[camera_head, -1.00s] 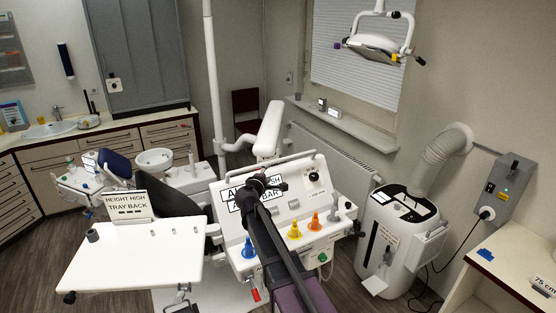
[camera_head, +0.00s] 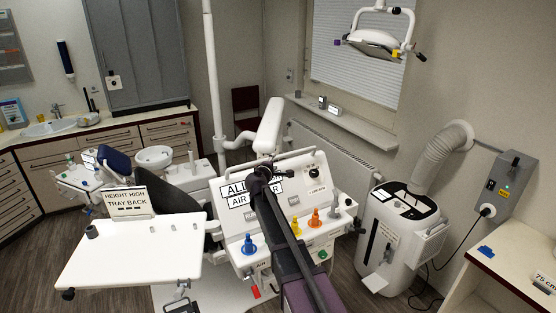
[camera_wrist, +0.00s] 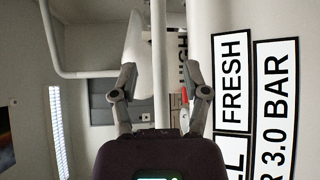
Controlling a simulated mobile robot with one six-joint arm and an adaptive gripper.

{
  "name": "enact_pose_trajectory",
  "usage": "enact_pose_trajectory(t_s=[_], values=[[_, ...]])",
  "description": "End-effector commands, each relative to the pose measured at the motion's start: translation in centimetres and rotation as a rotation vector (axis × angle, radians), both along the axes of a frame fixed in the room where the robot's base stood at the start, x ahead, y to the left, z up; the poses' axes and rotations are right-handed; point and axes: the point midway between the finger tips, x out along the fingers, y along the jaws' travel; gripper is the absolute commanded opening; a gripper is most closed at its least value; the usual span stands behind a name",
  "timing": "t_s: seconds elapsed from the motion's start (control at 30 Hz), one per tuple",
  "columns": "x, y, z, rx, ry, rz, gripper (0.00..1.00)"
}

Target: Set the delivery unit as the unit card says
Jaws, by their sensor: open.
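The delivery unit (camera_head: 290,238) is a white sloped panel with blue (camera_head: 249,244), yellow (camera_head: 297,227) and orange (camera_head: 314,217) holders along its front and a black knob (camera_head: 314,171) at upper right. A white bar (camera_head: 300,153) runs along its top edge. A card (camera_head: 128,202) on the tray (camera_head: 130,255) reads HEIGHT HIGH, TRAY BACK. A sign on the panel (camera_head: 236,188), partly hidden by my arm, also shows in the wrist view (camera_wrist: 272,110), reading FRESH and 3.0 BAR. My gripper (camera_head: 268,172) is at the panel's top edge, open. In the wrist view a white tube (camera_wrist: 158,65) appears between its fingers (camera_wrist: 158,75).
A white suction machine (camera_head: 395,240) with a grey hose stands to the right. A counter (camera_head: 510,270) is at lower right. The dental chair's dark seat (camera_head: 165,195) and a white basin (camera_head: 154,158) are behind the tray. A lamp (camera_head: 376,40) hangs above.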

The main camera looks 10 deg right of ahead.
Motion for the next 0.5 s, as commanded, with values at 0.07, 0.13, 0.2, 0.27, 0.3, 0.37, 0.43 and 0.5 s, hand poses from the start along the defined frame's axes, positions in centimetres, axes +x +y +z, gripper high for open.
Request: enact_pose_trajectory(t_s=[0.07, 0.13, 0.2, 0.27, 0.3, 0.37, 0.43, 0.5], values=[[1.4, -0.7, -0.3, 0.000, 0.000, -0.001, 0.60], [2.3, -1.1, -0.4, 0.000, 0.000, -0.001, 0.60], [3.2, -1.5, -0.5, 0.000, 0.000, -0.001, 0.60], [3.8, -1.9, -0.6, -0.001, 0.000, -0.001, 0.60], [4.1, -2.1, -0.7, -0.001, 0.000, -0.001, 0.60], [4.6, -2.3, -0.7, -0.001, 0.000, -0.001, 0.60], [5.0, -2.6, -0.8, -0.001, 0.000, -0.001, 0.60], [5.2, -2.7, -0.8, -0.001, 0.000, 0.000, 0.60]])
